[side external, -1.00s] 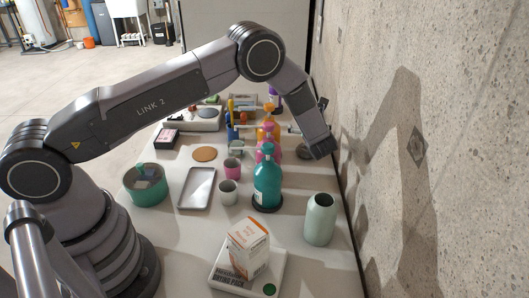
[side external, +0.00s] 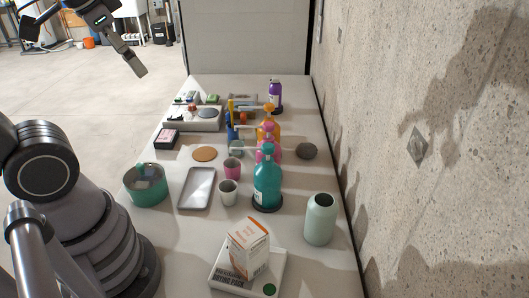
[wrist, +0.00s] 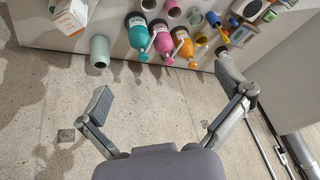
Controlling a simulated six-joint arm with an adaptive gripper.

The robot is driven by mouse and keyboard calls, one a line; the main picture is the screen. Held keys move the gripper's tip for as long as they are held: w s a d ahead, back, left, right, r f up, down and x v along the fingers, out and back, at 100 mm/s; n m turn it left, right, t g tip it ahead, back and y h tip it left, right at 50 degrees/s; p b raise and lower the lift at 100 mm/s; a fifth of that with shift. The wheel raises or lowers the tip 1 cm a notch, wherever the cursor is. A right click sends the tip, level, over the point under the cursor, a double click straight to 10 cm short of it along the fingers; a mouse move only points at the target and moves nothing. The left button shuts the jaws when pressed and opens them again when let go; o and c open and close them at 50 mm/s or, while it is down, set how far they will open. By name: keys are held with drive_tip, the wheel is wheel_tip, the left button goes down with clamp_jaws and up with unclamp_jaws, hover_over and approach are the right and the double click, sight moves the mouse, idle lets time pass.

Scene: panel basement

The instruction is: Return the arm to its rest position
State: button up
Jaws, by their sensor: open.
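My gripper (side external: 83,48) is at the top left of the side external view, high and left of the table's far part, over the floor side. Part of it and of my arm is cut off by the frame's top edge. In the wrist view my gripper (wrist: 163,90) shows its two fingers spread wide apart with nothing between them. The speckled concrete wall fills the space beyond the fingers there, with the table along the top. My gripper touches nothing that I can see.
The table (side external: 315,265) holds a teal pump bottle (side external: 267,186), pink and orange bottles behind it, a pale green vase (side external: 319,219), a white-orange box (side external: 248,247), a green pot (side external: 148,188) and a grey tray (side external: 197,188). The concrete wall (side external: 430,100) runs along the right.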

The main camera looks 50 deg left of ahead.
drive_tip(key=shift+s+d+f+n+t+h, duration=0.15)
drive_tip(key=shift+s+d+n+h, duration=0.15)
drive_tip(key=shift+s, duration=0.3)
drive_tip(key=shift+s+d+f+n+t+h, duration=0.1)
drive_tip(key=shift+s+d+n+t+h, duration=0.1)
drive_tip(key=shift+s+d+n, duration=0.3)
drive_tip(key=shift+s+a, duration=0.1)
